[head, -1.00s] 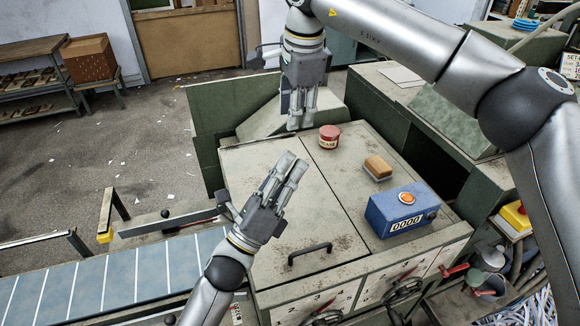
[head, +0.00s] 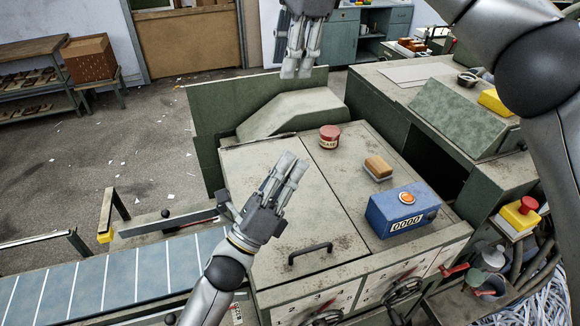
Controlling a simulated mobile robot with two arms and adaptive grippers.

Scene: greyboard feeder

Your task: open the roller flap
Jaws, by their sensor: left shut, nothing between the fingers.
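The flap, taken to be the beige, worn lid panel (head: 262,190) with a black bar handle (head: 310,252) near its front edge, lies flat on the machine top. A seam parts it from the panel to its right. My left gripper (head: 290,166) is shut and empty, above the flap's left-middle part, left of and beyond the handle. It hides some of the panel. My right gripper (head: 296,73) is at the top of the head view, over the far side of the machine. Its fingers look shut and hold nothing visible.
On the right panel stand a red tin (head: 329,137), a wooden-backed brush (head: 378,167) and a blue counter box (head: 401,209). A blue striped conveyor (head: 120,275) runs off to the left. A red stop button on a yellow box (head: 521,213) is at the right.

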